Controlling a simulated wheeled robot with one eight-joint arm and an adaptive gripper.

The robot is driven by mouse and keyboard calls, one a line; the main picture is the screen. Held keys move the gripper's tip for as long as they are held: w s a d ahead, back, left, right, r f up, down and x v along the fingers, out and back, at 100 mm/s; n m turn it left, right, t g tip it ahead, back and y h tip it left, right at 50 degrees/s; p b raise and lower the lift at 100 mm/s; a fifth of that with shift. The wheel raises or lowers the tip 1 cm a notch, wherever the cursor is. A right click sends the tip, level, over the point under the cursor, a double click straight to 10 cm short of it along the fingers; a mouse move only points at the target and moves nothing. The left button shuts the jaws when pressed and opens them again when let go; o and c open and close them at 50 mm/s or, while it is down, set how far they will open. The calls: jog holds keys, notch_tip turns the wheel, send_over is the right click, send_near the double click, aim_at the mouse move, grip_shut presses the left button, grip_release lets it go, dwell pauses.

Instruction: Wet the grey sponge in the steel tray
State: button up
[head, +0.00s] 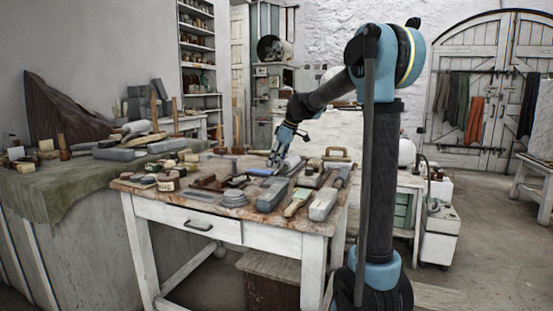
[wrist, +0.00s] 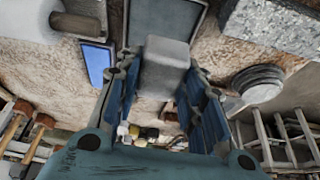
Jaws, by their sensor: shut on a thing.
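My gripper (head: 277,160) is low over the middle of the worktable in the head view. In the wrist view, my gripper (wrist: 163,66) is shut on a light grey block, the grey sponge (wrist: 166,60), with one finger on each side of it. I cannot make out the sponge in the head view. A flat grey rectangle with a raised rim, which looks like the steel tray (wrist: 190,8), lies beyond the sponge at the top of the wrist view. Whether the sponge touches anything below it cannot be told.
A bright blue rectangle with a dark edge (wrist: 97,64) lies left of the sponge in the wrist view. A rough grey stone block (wrist: 270,30) and a round stacked grey thing (wrist: 258,82) are on the right. The worktable (head: 178,200) is crowded with blocks and tools.

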jog(key=shift+w, duration=0.45)
jog(key=shift+f, duration=3)
jog(key=shift+f, duration=0.5)
jog(key=shift+r, duration=0.15)
jog(key=shift+r, duration=3.4)
